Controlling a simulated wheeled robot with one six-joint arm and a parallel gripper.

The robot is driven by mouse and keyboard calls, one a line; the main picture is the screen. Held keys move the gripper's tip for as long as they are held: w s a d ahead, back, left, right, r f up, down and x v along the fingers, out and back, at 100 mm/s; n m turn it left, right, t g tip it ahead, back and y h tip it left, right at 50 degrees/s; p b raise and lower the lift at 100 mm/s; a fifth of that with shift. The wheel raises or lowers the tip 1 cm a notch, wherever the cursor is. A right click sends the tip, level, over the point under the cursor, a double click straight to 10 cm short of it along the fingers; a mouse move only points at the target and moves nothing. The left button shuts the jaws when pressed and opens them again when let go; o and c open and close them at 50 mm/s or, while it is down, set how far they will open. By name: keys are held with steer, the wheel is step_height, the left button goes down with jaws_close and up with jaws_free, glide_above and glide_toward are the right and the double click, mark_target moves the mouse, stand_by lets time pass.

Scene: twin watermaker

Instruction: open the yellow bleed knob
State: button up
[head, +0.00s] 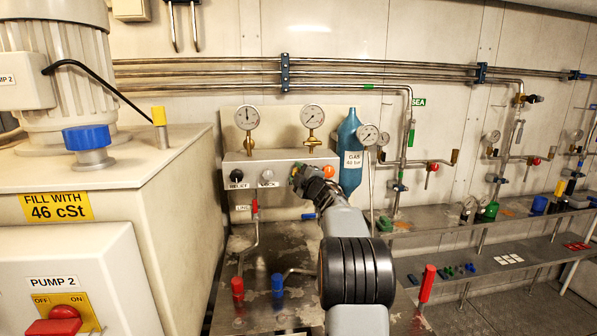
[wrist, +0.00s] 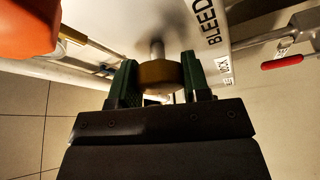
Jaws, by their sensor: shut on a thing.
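The yellow bleed knob (wrist: 159,74) shows in the wrist view as a dark yellow round knob on a metal stem. It stands out from a pale panel (wrist: 110,15) beside the printed word BLEED. My gripper (wrist: 158,82) has its two green fingers on either side of the knob and is shut on it. In the head view my gripper (head: 305,181) is at the front of the pale valve block (head: 283,158), below the right gauge. It hides the bleed knob there.
An orange knob (head: 328,171) is just right of my gripper; a large orange part (wrist: 25,28) fills the wrist view's upper left. A black relief knob (head: 237,175) and a pale lock knob (head: 267,174) are to the left. A blue gas bottle (head: 350,140) stands right.

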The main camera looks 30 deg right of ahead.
steer(key=n+p, duration=0.1)
steer(key=n, duration=0.1)
steer(key=n+g+p, duration=0.1)
steer(key=n, duration=0.1)
steer(key=shift+r+g+y+p, duration=0.15)
steer(key=shift+g+y+p, duration=0.15)
steer(key=shift+y, duration=0.1)
steer(key=shift+n+g+p, duration=0.5)
steer(key=shift+n+p, duration=0.3)
steer(key=shift+n, duration=0.6)
steer(key=shift+f, duration=0.2)
steer(key=o, duration=0.9)
steer(key=shift+o, duration=0.2)
steer(key=s+a+r+b, duration=0.1)
steer(key=s+b, duration=0.1)
steer(key=s, duration=1.1)
steer(key=shift+s+r, duration=0.2)
steer(key=shift+s, duration=0.15)
